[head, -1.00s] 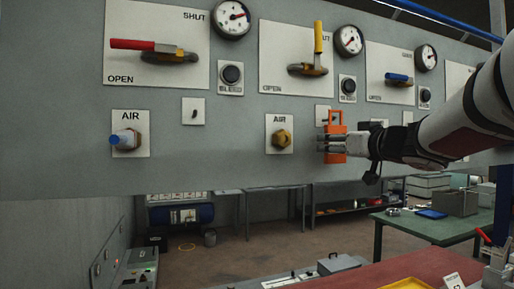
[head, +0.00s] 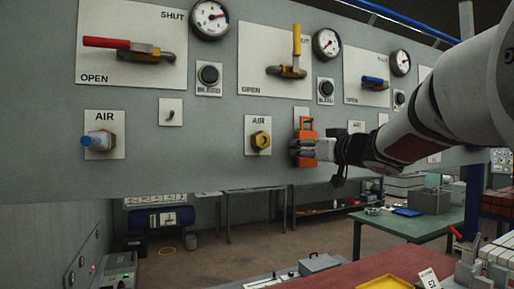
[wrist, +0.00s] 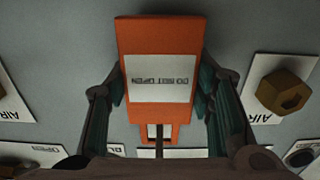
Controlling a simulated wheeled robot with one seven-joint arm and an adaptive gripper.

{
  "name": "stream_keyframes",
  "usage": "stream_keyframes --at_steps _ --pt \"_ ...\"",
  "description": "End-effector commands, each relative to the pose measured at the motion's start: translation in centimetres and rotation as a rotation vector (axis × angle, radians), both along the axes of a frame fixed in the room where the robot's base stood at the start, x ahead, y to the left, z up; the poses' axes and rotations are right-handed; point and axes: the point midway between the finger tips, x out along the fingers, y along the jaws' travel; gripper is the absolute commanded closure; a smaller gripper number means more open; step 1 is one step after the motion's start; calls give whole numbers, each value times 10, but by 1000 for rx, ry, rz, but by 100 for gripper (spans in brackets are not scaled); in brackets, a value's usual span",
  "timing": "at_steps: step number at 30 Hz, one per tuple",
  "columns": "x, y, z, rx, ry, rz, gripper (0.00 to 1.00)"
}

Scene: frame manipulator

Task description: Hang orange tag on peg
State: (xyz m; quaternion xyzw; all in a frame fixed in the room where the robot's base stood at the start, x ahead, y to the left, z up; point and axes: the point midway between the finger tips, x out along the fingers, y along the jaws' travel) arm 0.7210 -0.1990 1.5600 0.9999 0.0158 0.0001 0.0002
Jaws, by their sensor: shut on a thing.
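My gripper (head: 303,148) is shut on the orange tag (head: 307,134) and holds it upright against or just in front of the grey panel. The tag fills the middle of the wrist view (wrist: 160,45), between my two fingers, with its white "DO NOT OPEN" label upside down there. The hole at its end shows pale plate behind it and a thin dark shape at its middle. I cannot tell whether a peg passes through it. A white peg plate (head: 298,111) shows partly behind the tag in the head view. Another small peg (head: 171,114) stands on its plate further left.
The yellow-brown AIR fitting (head: 261,141) sticks out just left of my gripper. The yellow-handled valve (head: 293,68) is above, with a black BLEED button (head: 326,88) to its right. A red bench (head: 350,275) with a yellow tray (head: 385,283) lies below.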

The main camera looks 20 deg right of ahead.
Motion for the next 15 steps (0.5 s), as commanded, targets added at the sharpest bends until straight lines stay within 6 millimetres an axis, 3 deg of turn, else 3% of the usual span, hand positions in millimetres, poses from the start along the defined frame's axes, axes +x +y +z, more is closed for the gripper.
stream_keyframes --at_steps 12,13,15 --pt "0 0 0 0 0 0 85" --pt "0 0 0 0 0 0 47" --pt "0 0 0 0 0 0 31"
